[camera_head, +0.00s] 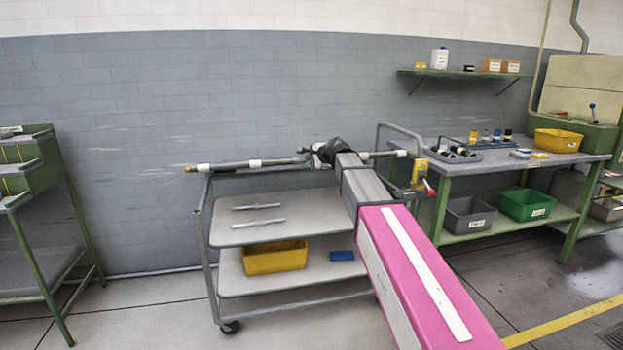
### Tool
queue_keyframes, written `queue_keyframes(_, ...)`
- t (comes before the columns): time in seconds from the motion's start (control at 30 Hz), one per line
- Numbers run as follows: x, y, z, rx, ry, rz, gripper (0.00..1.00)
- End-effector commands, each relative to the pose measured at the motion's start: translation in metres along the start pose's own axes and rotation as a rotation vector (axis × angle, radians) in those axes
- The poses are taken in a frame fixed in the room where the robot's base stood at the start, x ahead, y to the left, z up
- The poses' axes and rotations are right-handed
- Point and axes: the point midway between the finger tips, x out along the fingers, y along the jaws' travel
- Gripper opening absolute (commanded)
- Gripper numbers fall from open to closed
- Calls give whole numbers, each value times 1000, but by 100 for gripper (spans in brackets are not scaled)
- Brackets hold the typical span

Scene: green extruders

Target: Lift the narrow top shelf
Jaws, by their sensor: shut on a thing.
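A long, narrow grey bar-like top piece (235,166) with white bands and a yellowish left end spans the top of the grey cart (208,225). It looks like the narrow top shelf seen edge-on. Its right part shows beyond my arm, and its middle is hidden behind my wrist. My gripper (308,152) is at the middle of this piece and shut on it. The fingers are small and partly hidden by the dark wrist. I cannot tell whether the piece touches the cart frame or is raised off it.
The cart's middle shelf (310,208) holds two light rods (257,223). Its lower shelf holds a yellow bin (275,257) and a blue box (342,255). A green-legged workbench (480,168) stands close on the right. A wall shelf (455,73) hangs above. Floor at front left is clear.

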Motion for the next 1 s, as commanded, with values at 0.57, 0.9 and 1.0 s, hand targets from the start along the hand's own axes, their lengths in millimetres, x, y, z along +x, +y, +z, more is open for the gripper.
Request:
queue_keyframes(0.57,-5,-154,1,98,1,236,0)
queue_keyframes(0.9,14,-270,-7,175,0,424,0)
queue_keyframes(1.0,23,-302,-10,198,0,480,0)
